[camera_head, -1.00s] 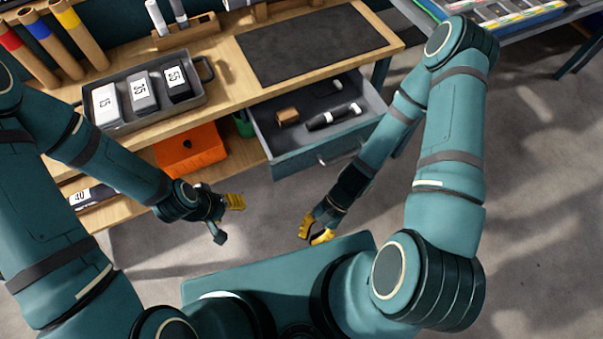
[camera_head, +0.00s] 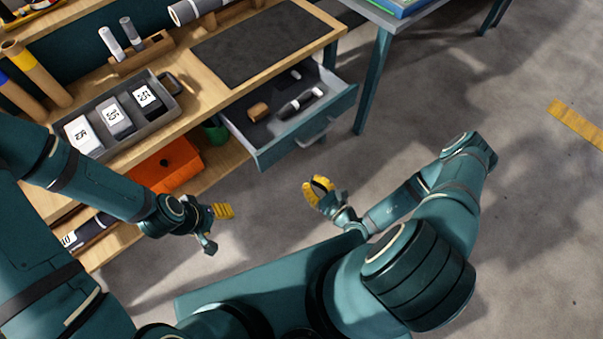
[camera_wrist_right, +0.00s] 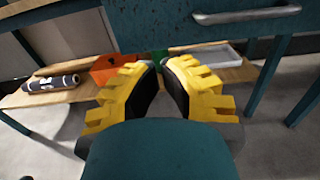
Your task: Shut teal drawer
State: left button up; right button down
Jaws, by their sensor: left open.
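The teal drawer (camera_head: 275,154) stands pulled out of the wooden workbench, with its inside showing. Its front carries a grey bar handle (camera_head: 318,133). Inside lie a brown roll (camera_head: 258,111) and a dark roll with light ends (camera_head: 300,103). My right gripper (camera_head: 317,187) is empty, in front of and apart from the drawer front. In the right wrist view the drawer front (camera_wrist_right: 150,22) and handle (camera_wrist_right: 246,14) lie beyond its yellow fingers, which sit close with a narrow gap. My left gripper (camera_head: 217,228) is open and empty, left of the right one.
A grey tray (camera_head: 160,128) of labelled boxes and a dark mat (camera_head: 265,42) lie on the benchtop (camera_head: 195,65). An orange box (camera_head: 165,170) sits on the lower shelf. A table leg (camera_head: 372,80) stands right of the drawer. The floor (camera_head: 440,100) on the right is clear.

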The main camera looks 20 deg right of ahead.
aim_at(280, 153)
pick_arm(q)
jog(key=shift+s+d+f+b, duration=0.1)
jog(key=shift+s+f+b, duration=0.2)
jog(key=shift+f+b, duration=0.6)
pick_arm(e)
jog(key=x, duration=1.2)
jog(key=shift+w+a, duration=0.2)
jog(key=shift+w, duration=0.15)
pick_arm(q)
jog(key=shift+r, duration=0.1)
pick_arm(e)
jog(key=shift+w, duration=0.1)
